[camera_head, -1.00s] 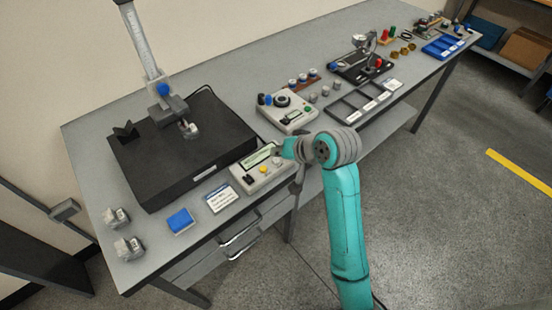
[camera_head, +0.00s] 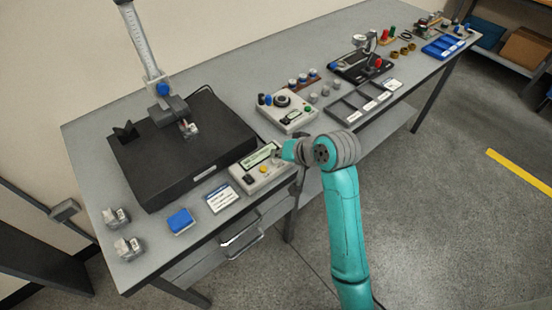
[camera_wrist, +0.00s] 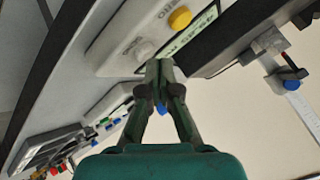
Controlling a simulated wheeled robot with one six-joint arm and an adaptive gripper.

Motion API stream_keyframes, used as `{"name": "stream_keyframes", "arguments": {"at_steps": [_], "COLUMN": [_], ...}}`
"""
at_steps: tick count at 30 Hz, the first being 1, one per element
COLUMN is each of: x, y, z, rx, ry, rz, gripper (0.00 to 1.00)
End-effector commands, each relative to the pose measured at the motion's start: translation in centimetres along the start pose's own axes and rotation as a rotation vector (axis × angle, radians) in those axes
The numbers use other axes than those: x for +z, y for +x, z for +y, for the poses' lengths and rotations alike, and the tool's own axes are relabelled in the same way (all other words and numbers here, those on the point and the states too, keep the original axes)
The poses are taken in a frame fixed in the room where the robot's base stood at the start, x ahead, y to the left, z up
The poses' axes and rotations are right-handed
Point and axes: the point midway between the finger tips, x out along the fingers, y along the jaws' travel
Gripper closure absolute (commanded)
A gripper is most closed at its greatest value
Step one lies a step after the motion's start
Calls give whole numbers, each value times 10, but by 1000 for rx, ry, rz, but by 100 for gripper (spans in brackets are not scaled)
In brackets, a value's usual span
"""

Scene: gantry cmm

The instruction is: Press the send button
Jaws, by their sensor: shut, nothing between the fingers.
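A pale control box (camera_head: 250,182) with a green display (camera_head: 259,155) and a yellow button (camera_head: 263,169) sits at the bench's front edge. In the wrist view the box (camera_wrist: 110,55) shows its display (camera_wrist: 200,27), the yellow button (camera_wrist: 180,17) beside a "ZERO" label, and a pale round knob or button (camera_wrist: 143,48). My gripper (camera_wrist: 160,66) is shut and empty, its fingertips at the box's edge close to the pale button. I cannot tell whether they touch it. In the head view my gripper (camera_head: 281,154) hides the box's right end. No send label is readable.
A black measuring plate (camera_head: 180,165) with a gantry column (camera_head: 145,45) stands behind the box. A label card (camera_head: 221,199) and blue block (camera_head: 180,220) lie left of it. Another control unit (camera_head: 287,113) and a dark tray (camera_head: 365,103) stand to the right.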

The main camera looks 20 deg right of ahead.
Motion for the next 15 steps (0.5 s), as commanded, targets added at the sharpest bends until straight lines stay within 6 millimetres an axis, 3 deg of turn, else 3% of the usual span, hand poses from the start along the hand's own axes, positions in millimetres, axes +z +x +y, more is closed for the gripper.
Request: {"name": "stream_keyframes", "arguments": {"at_steps": [15], "x": [3], "y": [4], "z": [3], "rx": [0], "ry": [0], "rz": [-1], "gripper": [100]}}
